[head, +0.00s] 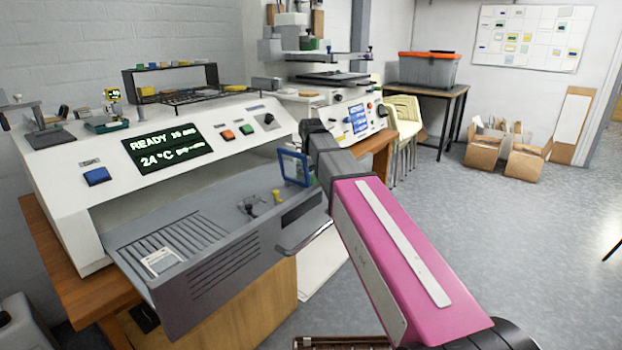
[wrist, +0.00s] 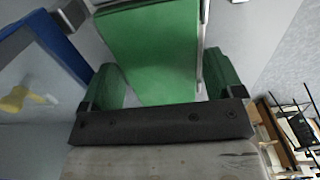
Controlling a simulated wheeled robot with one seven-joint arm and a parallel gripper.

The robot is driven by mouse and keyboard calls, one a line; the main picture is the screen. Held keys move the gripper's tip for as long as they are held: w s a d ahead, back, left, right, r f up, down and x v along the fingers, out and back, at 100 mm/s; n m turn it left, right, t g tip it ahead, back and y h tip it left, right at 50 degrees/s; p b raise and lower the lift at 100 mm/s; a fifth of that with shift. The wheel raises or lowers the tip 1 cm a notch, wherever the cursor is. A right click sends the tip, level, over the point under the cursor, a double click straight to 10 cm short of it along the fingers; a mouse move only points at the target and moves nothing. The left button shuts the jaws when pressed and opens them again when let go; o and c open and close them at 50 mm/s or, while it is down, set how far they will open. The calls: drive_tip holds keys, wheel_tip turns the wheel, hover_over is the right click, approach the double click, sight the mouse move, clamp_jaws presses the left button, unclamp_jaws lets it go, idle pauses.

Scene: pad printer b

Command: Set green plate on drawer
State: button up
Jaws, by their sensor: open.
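The grey drawer (head: 215,280) is pulled out of the white pad printer in the head view. In the wrist view, a broad green panel (wrist: 150,50), which looks like the green plate, lies between the fingers of my gripper (wrist: 165,78). The fingers stand apart on either side of it, with green parts. I cannot tell whether the plate touches them or what bears it. In the head view my arm hides the plate and the fingertips, beside the drawer's right end.
A blue-framed panel (head: 293,167) stands at the drawer's right end, close to my arm; its blue edge (wrist: 55,45) also shows in the wrist view. A yellow knob (head: 277,196) and a white label (head: 161,261) are in the drawer. Open floor (head: 520,240) lies to the right.

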drive_tip(key=shift+r, duration=0.1)
drive_tip(key=shift+r, duration=1.4)
drive_tip(key=shift+o, duration=1.2)
drive_tip(key=shift+r, duration=2)
drive_tip(key=shift+r, duration=0.1)
